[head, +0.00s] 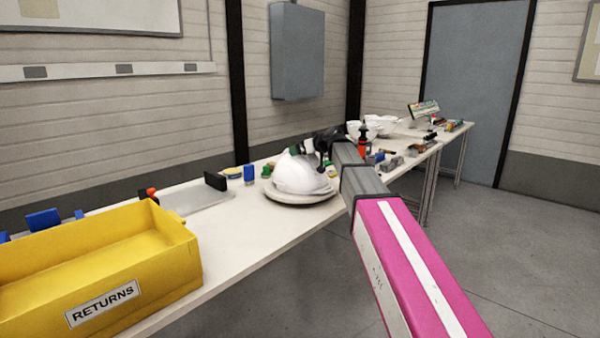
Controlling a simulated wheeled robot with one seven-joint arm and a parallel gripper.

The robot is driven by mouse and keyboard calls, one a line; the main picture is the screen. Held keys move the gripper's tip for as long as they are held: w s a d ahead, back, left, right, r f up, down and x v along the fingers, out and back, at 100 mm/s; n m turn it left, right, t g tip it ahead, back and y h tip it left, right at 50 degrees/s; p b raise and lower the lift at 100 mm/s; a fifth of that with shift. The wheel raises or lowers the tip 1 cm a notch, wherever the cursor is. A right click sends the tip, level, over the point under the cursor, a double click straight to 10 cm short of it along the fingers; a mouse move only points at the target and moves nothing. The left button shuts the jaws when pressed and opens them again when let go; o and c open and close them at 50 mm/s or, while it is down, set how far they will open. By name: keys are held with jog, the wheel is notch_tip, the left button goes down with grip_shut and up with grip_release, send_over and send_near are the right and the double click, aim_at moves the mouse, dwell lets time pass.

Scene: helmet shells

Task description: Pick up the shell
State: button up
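A white helmet shell (296,176) sits dome up on a round, pale plate with a dark underside (300,202) on the long table. My gripper (318,158), dark and small in this view, is at the upper right of the shell, with my grey and pink arm reaching in from the lower right. It overlaps the shell's upper right side in the picture. I cannot tell whether it touches the shell, and its fingers are too small and dark to read as open or shut. More white shells (382,124) stand farther back on the tables.
A yellow bin marked RETURNS (140,285) stands at the near left end of the table (245,228). A grey tray (200,197) and small blue and black items lie between it and the shell. Several small tools and parts (392,163) lie beyond the shell.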

jog(key=shift+s+f, duration=0.1)
jog(key=shift+s, duration=0.05)
grip_shut()
